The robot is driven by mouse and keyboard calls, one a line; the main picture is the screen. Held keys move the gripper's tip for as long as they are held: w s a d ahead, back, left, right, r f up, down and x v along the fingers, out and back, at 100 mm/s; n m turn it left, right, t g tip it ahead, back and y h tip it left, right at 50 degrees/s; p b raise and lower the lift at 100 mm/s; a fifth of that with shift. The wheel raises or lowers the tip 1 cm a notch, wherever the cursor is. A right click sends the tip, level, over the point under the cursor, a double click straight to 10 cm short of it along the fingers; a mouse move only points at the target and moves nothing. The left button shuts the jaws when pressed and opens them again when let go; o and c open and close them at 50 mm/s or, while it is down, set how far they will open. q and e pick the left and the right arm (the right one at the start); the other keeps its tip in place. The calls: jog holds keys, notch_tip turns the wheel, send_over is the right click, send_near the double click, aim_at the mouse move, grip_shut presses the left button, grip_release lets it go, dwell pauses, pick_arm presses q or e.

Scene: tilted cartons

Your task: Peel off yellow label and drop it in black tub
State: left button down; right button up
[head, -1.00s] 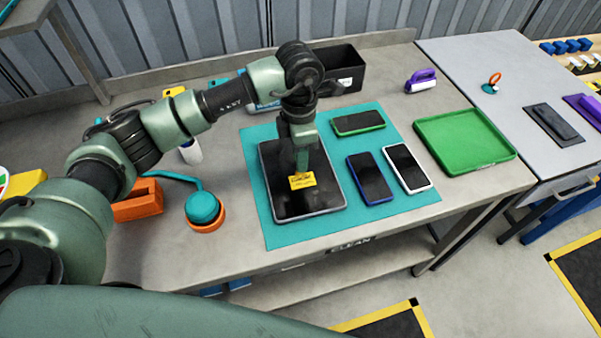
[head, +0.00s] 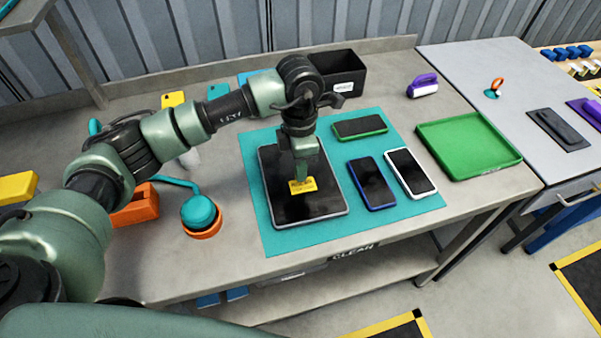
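The yellow label (head: 308,187) lies on the dark screen of a tablet (head: 310,208), which rests on a teal mat (head: 285,240). My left gripper (head: 299,182) points straight down with its fingertips at the label's upper edge and hides part of it. I cannot tell whether the fingers are open or shut, or whether they touch the label. The black tub (head: 350,76) stands behind the mat, with a white tag on its front. My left wrist hides the tub's left end. My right gripper is out of view.
Phones in green (head: 359,127), blue (head: 372,182) and white (head: 410,170) cases lie right of the tablet. A green tray (head: 468,145) is farther right. An orange holder with a teal dome (head: 198,210) stands left of the mat.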

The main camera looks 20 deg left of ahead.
pick_arm(q)
jog(key=shift+r, duration=0.1)
jog(key=shift+r+p, duration=0.75)
jog(key=shift+r, duration=0.55)
jog(key=shift+w+r+p, duration=0.15)
jog(key=shift+r+p, duration=1.1)
jog(key=shift+r, duration=1.35)
